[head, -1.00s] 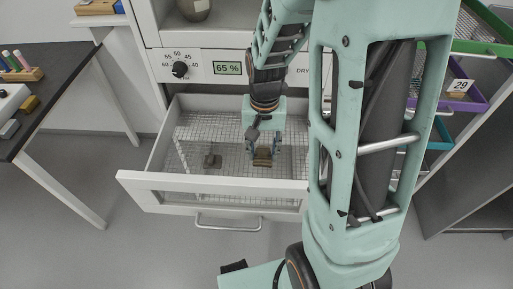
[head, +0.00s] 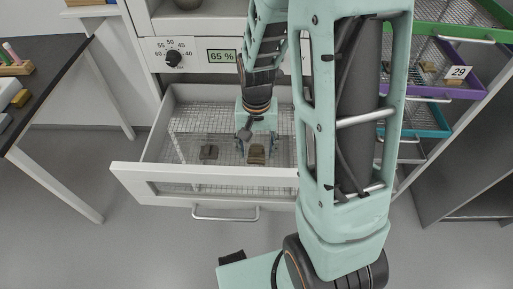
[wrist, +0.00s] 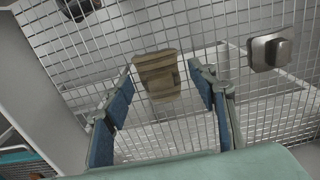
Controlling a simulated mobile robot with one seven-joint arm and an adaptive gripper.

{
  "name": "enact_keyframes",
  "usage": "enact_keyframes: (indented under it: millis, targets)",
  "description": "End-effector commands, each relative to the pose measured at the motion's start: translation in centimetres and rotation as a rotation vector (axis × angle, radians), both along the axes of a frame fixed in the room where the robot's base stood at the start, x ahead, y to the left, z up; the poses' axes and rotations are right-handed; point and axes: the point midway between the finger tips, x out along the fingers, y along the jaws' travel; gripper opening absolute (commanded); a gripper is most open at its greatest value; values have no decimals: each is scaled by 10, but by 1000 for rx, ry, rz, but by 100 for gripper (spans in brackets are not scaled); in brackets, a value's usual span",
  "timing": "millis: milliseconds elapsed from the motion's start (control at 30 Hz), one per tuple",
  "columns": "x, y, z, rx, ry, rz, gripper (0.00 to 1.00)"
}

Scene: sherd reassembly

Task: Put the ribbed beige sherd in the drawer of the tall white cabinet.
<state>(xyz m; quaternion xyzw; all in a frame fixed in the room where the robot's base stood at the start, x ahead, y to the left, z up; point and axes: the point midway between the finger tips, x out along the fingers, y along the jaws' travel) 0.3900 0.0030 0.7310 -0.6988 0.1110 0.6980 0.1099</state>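The ribbed beige sherd (head: 257,154) lies on the wire mesh floor of the pulled-out drawer (head: 205,183) of the tall white cabinet (head: 187,25). In the wrist view the sherd (wrist: 157,76) shows brown-beige bands. My gripper (head: 257,141) is inside the drawer, just above and behind the sherd. In the wrist view the blue-padded fingers of my gripper (wrist: 165,98) are apart, with a gap between each finger and the sherd. Nothing is held.
A dark grey piece (head: 209,152) lies on the mesh left of the sherd. A metal block (wrist: 269,51) shows at the right in the wrist view. A dark table (head: 45,70) stands at left, coloured trays (head: 440,88) at right.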

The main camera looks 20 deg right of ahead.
Motion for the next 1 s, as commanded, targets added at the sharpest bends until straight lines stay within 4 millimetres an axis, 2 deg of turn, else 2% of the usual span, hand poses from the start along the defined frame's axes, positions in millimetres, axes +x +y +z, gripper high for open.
enact_keyframes:
  millis: [200, 333, 733, 900, 1000]
  targets:
    - [0, 0, 1, 0, 0, 0, 52]
    - [1, 0, 12, 0, -3, 0, 52]
    - [1, 0, 95, 0, -5, 0, 52]
    - [1, 0, 117, 0, -3, 0, 52]
    - [0, 0, 122, 0, 0, 0, 52]
